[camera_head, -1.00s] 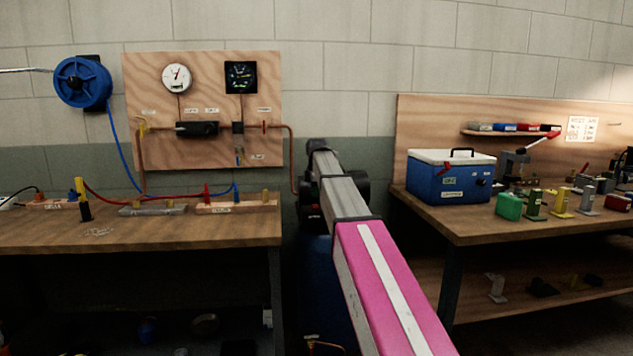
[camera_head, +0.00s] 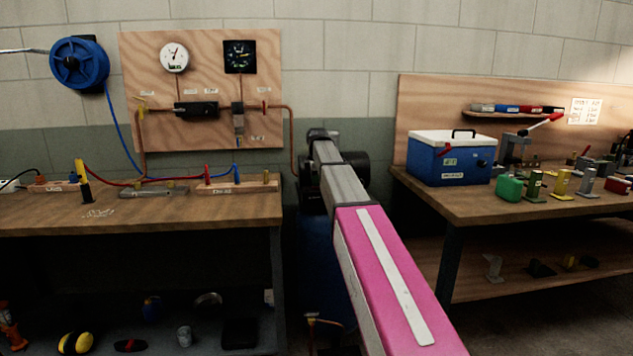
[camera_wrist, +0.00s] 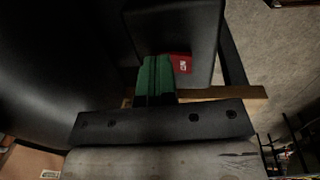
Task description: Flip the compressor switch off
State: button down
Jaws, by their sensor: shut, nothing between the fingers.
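The compressor, with a blue tank (camera_head: 316,245) and a black upper part (camera_head: 355,170), stands in the gap between the two benches. My pink and grey arm covers much of it. In the wrist view a black box (camera_wrist: 200,30) shows close up, with a small red switch (camera_wrist: 181,64) bearing white lettering, partly hidden. My gripper (camera_wrist: 154,62) has its green fingers shut together and empty, just left of the red switch. I cannot tell whether they touch it. The head view does not show the fingertips clearly.
The left bench (camera_head: 140,212) carries hoses and fittings below a gauge panel (camera_head: 150,80). The right bench (camera_head: 460,216) carries a blue cooler (camera_head: 447,160) and small coloured parts. A brass-coloured bar (camera_wrist: 225,93) lies across the wrist view near the fingers.

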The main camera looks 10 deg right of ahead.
jog(key=shift+s+f, duration=0.2)
jog(key=shift+s+r, duration=0.1)
jog(key=shift+s, duration=0.6)
jog(key=shift+r, duration=0.1)
jog(key=shift+w+r, duration=0.1)
jog(key=shift+r, duration=0.05)
notch_tip(320, 180, up, 14)
jog(key=s, duration=0.1)
jog(key=shift+s+f, duration=0.25)
jog(key=shift+s, duration=0.15)
